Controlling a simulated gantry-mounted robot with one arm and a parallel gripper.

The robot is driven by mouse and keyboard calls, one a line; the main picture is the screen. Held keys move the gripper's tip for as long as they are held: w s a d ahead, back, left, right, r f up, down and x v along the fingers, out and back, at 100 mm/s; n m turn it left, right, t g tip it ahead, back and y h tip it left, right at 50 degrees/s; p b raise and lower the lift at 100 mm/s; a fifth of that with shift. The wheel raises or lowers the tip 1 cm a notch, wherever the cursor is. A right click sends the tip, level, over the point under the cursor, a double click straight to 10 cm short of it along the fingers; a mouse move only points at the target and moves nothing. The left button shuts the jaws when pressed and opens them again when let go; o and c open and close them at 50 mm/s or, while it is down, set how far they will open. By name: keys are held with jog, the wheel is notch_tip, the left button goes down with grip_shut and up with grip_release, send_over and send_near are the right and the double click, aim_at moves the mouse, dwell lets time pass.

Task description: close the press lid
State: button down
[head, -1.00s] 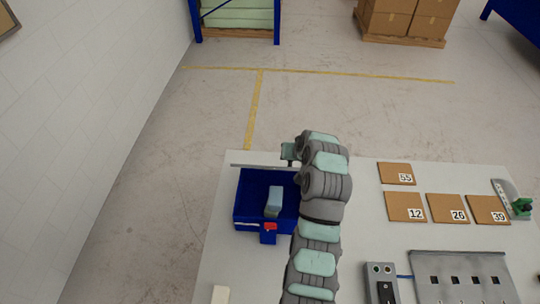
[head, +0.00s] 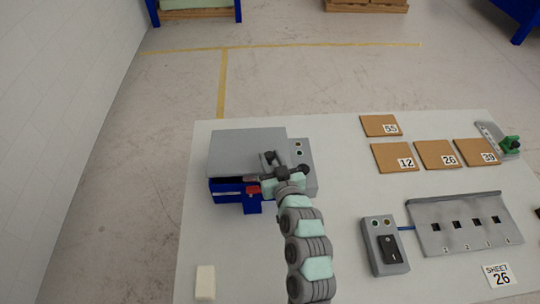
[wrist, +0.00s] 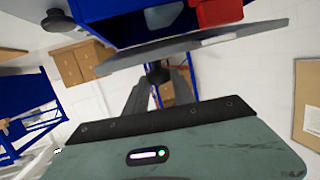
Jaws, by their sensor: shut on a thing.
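The press is a blue box (head: 228,196) at the left of the table, with a red part (head: 252,189) at its front. Its flat grey lid (head: 240,146) lies over the box and hides the inside in the head view. In the wrist view the lid's edge (wrist: 215,41) stands at an angle to the blue box (wrist: 105,8), with a gap between them. A pale foam block (wrist: 163,14) shows in the gap. My gripper (head: 268,160) is at the lid's right front part, its fingers (wrist: 157,82) shut on the lid's dark knob (wrist: 157,72).
A grey box with small lights (head: 302,150) stands right of the press. Brown numbered sheets (head: 394,157), a switch box (head: 386,246) and a grey slotted panel (head: 465,225) are farther right. A white block (head: 205,282) lies at the front left.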

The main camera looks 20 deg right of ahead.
jog(key=f+b, duration=0.2)
jog(key=shift+s+a+f+t, duration=0.1)
jog(key=shift+s+f+t, duration=0.25)
jog(key=shift+t, duration=0.05)
jog(key=shift+s+f+b, duration=0.15)
jog(key=shift+f+b, duration=0.65)
jog(key=shift+b, duration=0.05)
jog(key=shift+f, duration=0.2)
jog(key=c, duration=1.5)
grip_release()
jog(key=o, duration=0.4)
jog(key=shift+r, duration=0.2)
jog(key=shift+o, duration=0.2)
jog(key=shift+r, duration=0.1)
jog(key=s+r, duration=0.1)
jog(key=s, duration=0.9)
jog(key=shift+s+a+r, duration=0.3)
jog(key=shift+a+r, duration=0.1)
